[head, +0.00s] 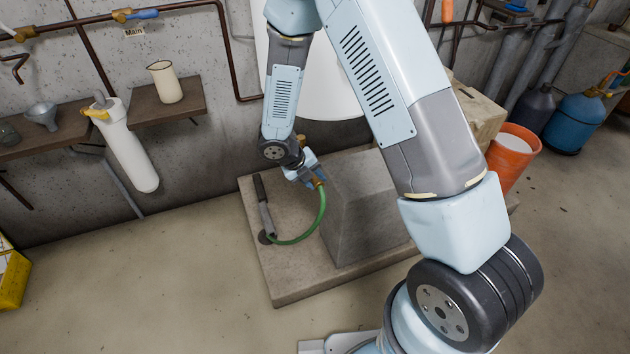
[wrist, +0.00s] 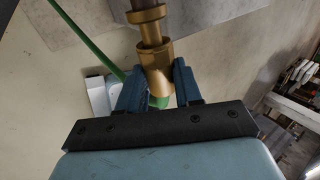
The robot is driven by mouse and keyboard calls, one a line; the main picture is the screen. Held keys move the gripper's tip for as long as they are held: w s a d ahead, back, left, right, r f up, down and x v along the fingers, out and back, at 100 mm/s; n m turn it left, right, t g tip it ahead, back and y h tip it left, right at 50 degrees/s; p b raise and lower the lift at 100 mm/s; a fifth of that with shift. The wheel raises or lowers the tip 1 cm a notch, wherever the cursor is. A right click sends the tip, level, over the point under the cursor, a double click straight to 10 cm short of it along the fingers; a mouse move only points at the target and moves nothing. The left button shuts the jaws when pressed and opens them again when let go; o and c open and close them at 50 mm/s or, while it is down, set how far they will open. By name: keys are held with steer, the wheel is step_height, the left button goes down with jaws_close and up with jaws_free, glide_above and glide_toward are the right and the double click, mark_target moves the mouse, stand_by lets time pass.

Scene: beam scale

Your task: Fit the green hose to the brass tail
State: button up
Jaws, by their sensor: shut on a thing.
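The green hose (head: 312,225) rises in a curve from the low stone slab to my gripper (head: 316,180). In the wrist view its length (wrist: 98,42) passes behind the left finger, and a short green end (wrist: 158,101) shows between the blue fingers of my gripper (wrist: 158,84). My gripper is shut on the hose at that end. The brass tail (wrist: 154,55) hangs below a brown pipe, its lower end in line with the green end and between the fingers. The fingers and brass hide the joint, so I cannot tell whether the hose is around the tail or only against it.
A grey stone block (head: 365,205) stands on the slab (head: 290,285) right beside my gripper. A dark-handled upright piece (head: 262,205) stands near the hose's lower end. A white tank (head: 325,85) is behind my arm. Open floor lies left of the slab.

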steer(key=shift+w+a, duration=0.3)
steer(key=shift+w, duration=0.65)
steer(key=o, duration=1.2)
steer(key=shift+c, duration=0.2)
steer(key=v, duration=1.3)
steer(key=shift+a+r, duration=0.15)
steer(key=shift+r, duration=0.2)
